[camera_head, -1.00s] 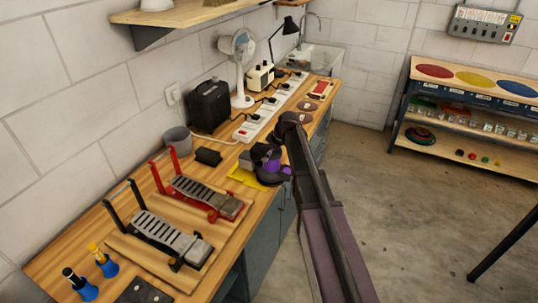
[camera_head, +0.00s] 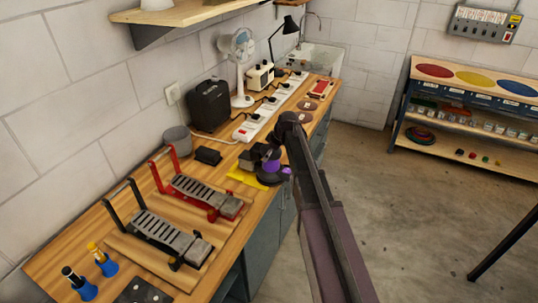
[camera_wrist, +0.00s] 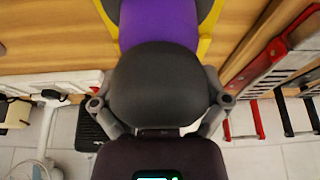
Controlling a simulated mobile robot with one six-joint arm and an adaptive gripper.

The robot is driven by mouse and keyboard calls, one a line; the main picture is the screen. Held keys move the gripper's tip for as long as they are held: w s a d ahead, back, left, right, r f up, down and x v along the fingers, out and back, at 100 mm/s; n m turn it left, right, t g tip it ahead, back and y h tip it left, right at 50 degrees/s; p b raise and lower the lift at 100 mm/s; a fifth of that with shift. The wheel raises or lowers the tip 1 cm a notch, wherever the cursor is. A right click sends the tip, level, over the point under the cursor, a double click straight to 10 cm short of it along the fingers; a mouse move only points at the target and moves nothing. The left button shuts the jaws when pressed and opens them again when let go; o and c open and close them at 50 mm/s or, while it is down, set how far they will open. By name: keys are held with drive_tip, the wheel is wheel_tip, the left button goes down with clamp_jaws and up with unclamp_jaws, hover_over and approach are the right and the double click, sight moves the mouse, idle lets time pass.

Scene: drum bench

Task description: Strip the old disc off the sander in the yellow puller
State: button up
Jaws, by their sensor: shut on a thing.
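The sander, with a purple body and dark grey rounded parts (camera_head: 272,165), is at the front edge of the bench. My gripper (camera_wrist: 158,103) is shut on its dark grey rounded part (camera_wrist: 158,80), one finger on each side, in the wrist view. The purple body (camera_wrist: 158,22) shows beyond that. The yellow puller (camera_head: 240,176) lies flat on the bench, partly hidden by the sander. Its yellow edge also shows in the wrist view (camera_wrist: 205,45). The sander's disc face is hidden, and I cannot tell whether the sander touches the puller.
Red (camera_head: 205,192) and black (camera_head: 165,238) pedal-like frames stand on the near bench. A power strip (camera_head: 262,122) lies behind. Floor to the right is open.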

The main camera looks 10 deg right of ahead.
sight(246, 155)
drive_tip(key=shift+w+a, duration=0.1)
drive_tip(key=shift+a, duration=0.35)
idle(0.6)
drive_tip(key=shift+w+a+f+b, duration=0.1)
drive_tip(key=shift+w+a+b, duration=0.15)
drive_tip(key=shift+w+a, duration=0.7)
drive_tip(key=shift+w+a+f+b, duration=0.1)
drive_tip(key=shift+w+a+b, duration=0.1)
drive_tip(key=shift+w+a, duration=0.8)
drive_tip(key=shift+w+a+f+b, duration=0.1)
drive_tip(key=shift+w+a+b, duration=0.3)
drive_tip(key=shift+a, duration=1)
idle(3.6)
